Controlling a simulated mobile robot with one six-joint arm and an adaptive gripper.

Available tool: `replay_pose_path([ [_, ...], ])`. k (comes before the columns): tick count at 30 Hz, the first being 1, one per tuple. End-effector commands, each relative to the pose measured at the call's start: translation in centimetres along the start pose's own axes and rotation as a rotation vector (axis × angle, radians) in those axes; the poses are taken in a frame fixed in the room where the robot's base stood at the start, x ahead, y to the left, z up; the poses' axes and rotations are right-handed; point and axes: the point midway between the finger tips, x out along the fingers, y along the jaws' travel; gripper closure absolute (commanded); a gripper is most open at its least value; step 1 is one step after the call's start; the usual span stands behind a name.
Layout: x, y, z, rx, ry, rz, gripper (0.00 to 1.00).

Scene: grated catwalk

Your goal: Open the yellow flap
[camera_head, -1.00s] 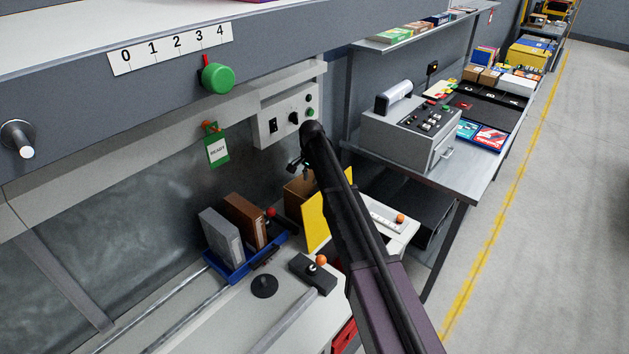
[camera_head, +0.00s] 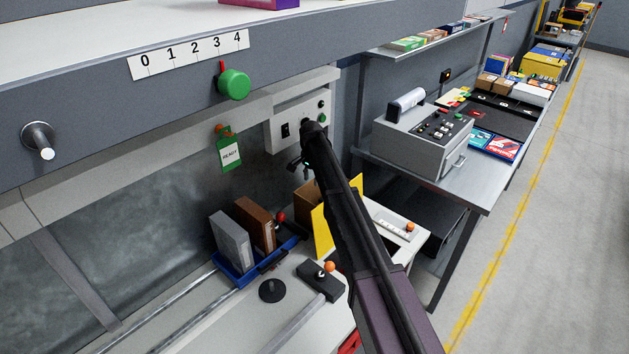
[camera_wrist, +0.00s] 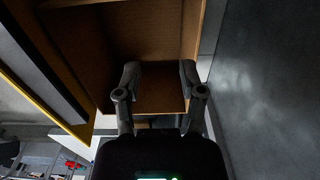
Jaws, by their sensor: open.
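A yellow panel (camera_head: 321,232), which looks like the flap, stands upright beside a brown box (camera_head: 305,197) on the bench. A second yellow piece (camera_head: 357,183) shows behind my arm; whether they join is hidden. In the wrist view a yellow edge (camera_wrist: 42,103) runs along the left, next to a brown box-like interior (camera_wrist: 140,35). My gripper (camera_wrist: 159,72) is open, its two fingers apart in front of that interior, with nothing seen between them. In the head view my gripper (camera_head: 295,164) is small and dark, above the brown box. I cannot tell whether it touches anything.
A blue tray (camera_head: 243,279) with grey and brown upright blocks is left of the panel. A black block with an orange knob (camera_head: 321,281) is in front. A control box (camera_head: 298,122) is on the wall above. A grey machine (camera_head: 423,135) stands on the right bench.

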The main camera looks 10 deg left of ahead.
Motion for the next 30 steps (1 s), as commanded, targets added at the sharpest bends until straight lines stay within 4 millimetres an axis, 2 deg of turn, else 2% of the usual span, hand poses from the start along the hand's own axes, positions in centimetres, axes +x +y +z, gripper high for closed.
replay_pose_path([
  [30,-0.1,-4.9,0.0,0.000,0.000,0.000,0.49],
])
